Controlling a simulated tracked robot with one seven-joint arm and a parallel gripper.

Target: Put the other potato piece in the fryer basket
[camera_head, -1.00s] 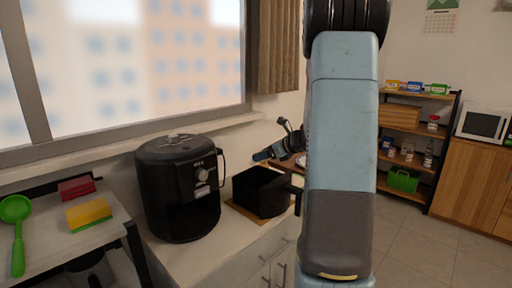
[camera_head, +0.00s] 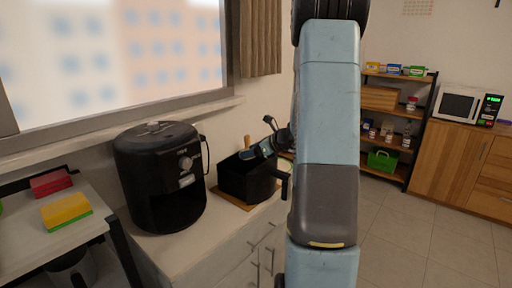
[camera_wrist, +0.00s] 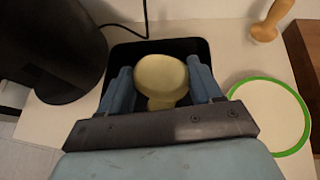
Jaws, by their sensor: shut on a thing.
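The fryer basket (camera_head: 236,184) is a black open box with a handle, standing on a wooden board on the counter. My gripper (camera_head: 262,150) is above it in the head view. In the wrist view, my gripper (camera_wrist: 161,82) is shut on a pale yellow, rounded potato piece (camera_wrist: 160,72), with one blue finger on each side. The dark basket (camera_wrist: 128,52) lies beneath and around the piece in that view. A narrower pale part shows just below the round face; I cannot tell whether it is a second piece. The basket floor is mostly hidden.
The black air fryer (camera_head: 160,180) stands left of the basket. A green-rimmed white plate (camera_wrist: 268,112) lies to the basket's right in the wrist view. A wooden pestle-like object (camera_wrist: 271,22) stands behind. A sponge (camera_head: 66,211) lies on the left shelf.

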